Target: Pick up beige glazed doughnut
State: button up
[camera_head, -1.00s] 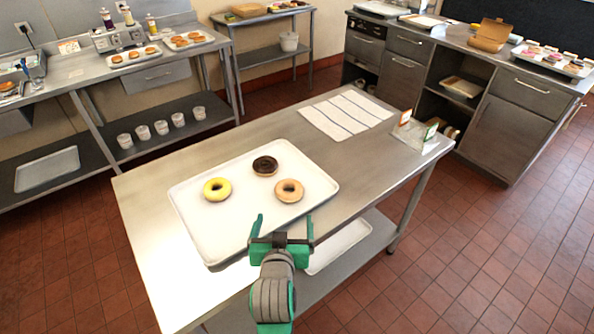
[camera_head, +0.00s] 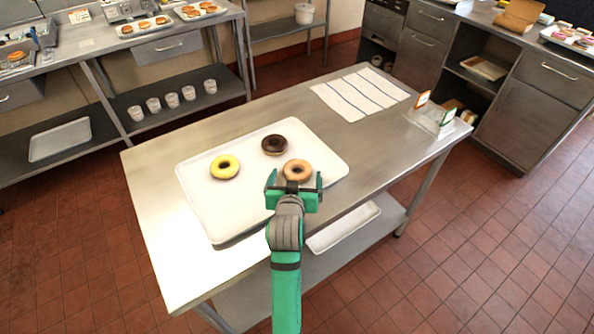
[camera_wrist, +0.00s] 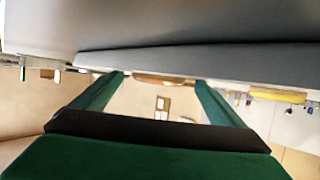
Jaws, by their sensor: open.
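The beige glazed doughnut (camera_head: 297,171) lies at the right of a white tray (camera_head: 215,213) on the steel table. My green gripper (camera_head: 294,184) is open and empty, just on the near side of this doughnut. Its fingertips are close to the doughnut's near edge, and I cannot tell whether they touch it. The wrist view looks upside down. There the beige doughnut (camera_wrist: 158,78) shows as a thin band between the tips of my gripper (camera_wrist: 160,82). My gripper hides a little of the doughnut's near side in the head view.
A yellow doughnut (camera_head: 225,167) and a dark chocolate doughnut (camera_head: 274,145) share the tray, left of and behind the beige one. A striped white cloth (camera_head: 360,94) lies at the back of the table. A small sign holder (camera_head: 432,119) stands at the right corner.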

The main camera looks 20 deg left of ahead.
jog(key=shift+x, duration=0.8)
jog(key=shift+d, duration=0.15)
jog(key=shift+c, duration=0.3)
jog(key=shift+s, duration=0.1)
jog(key=c, duration=1.1)
